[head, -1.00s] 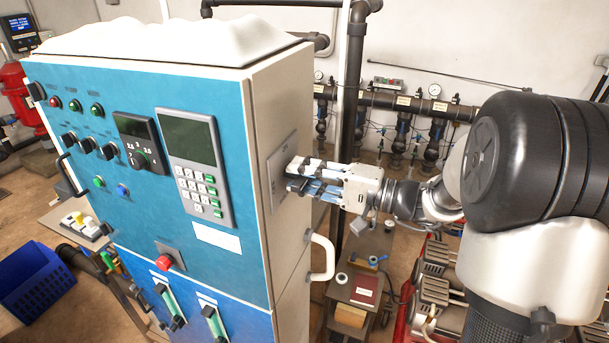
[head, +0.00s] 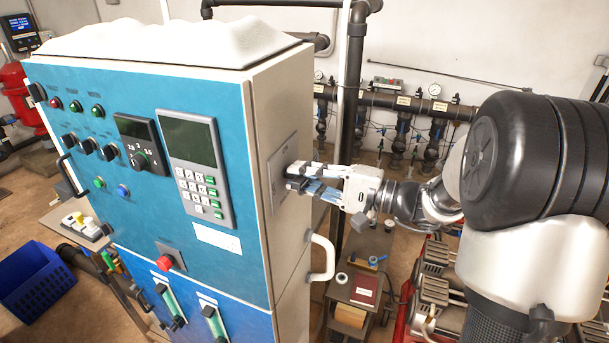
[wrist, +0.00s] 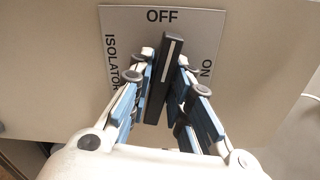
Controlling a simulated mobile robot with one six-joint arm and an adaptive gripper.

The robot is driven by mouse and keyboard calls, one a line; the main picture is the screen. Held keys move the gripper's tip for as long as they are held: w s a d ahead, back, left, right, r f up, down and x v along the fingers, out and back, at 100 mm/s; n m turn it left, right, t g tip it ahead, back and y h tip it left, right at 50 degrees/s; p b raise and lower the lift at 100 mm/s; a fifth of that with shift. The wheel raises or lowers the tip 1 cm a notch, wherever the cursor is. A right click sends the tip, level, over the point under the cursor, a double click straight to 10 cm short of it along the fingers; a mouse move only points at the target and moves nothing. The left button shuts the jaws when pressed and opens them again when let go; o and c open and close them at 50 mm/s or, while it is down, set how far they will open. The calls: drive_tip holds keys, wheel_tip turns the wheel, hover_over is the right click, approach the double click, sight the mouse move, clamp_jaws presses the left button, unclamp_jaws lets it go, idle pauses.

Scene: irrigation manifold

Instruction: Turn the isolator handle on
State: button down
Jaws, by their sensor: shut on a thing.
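The isolator plate (wrist: 122,24) is pale grey, with "OFF" at its top, "ON" on its right and "ISOLATOR" down its left. The handle (wrist: 160,82) is a black bar with a white line. In the wrist view it leans slightly right of upright, its marked end just below "OFF". My gripper (wrist: 164,66) has its blue-padded fingers on both sides of the handle and is shut on it. In the head view, my gripper (head: 293,178) is at the plate (head: 279,158) on the cabinet's side, and its fingers hide the handle.
The blue-fronted cabinet (head: 80,155) fills the left. A white pull handle (head: 322,258) sticks out of its side below my gripper. A dark vertical pipe (head: 355,90) stands behind the wrist. A small cart (head: 358,290) is below.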

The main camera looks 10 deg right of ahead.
drive_tip(key=m+p, duration=0.1)
drive_tip(key=m, duration=0.3)
drive_tip(key=shift+r+m+p, duration=0.1)
drive_tip(key=shift+m+p, duration=0.2)
drive_tip(key=shift+p, duration=0.05)
drive_tip(key=m+p, duration=0.2)
drive_tip(key=m, duration=0.1)
drive_tip(key=shift+m, duration=0.4)
drive_tip(key=m+p, duration=0.3)
drive_tip(key=shift+m+p, duration=1.35)
drive_tip(key=shift+m, duration=0.75)
drive_tip(key=c, duration=1.6)
unclamp_jaws()
drive_tip(key=shift+d, duration=0.1)
